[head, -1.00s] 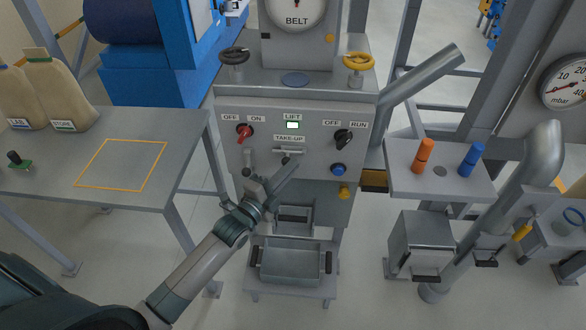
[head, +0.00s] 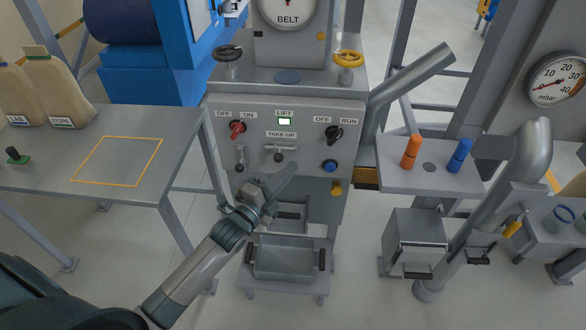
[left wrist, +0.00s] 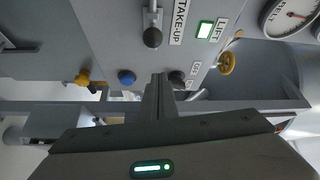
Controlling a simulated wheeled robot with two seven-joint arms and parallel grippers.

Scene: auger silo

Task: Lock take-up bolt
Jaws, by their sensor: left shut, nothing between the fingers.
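The take-up bolt (head: 278,156) is a small horizontal bar with a dark round knob under the TAKE-UP label on the grey panel. In the left wrist view its knob (left wrist: 152,38) hangs beside the label, clear of the fingers. My left gripper (head: 291,168) is shut and empty, just below and right of the knob in the head view; its fingers (left wrist: 158,80) show closed together in the left wrist view. I cannot tell the exact depth gap to the panel. My right gripper is not in view.
The panel also carries a red switch (head: 237,128), a black switch (head: 334,133), a blue button (head: 330,166), a yellow knob (head: 336,188) and a lit green LIFT lamp (head: 284,121). A grey tray (head: 284,258) stands below. A table (head: 180,130) is at left.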

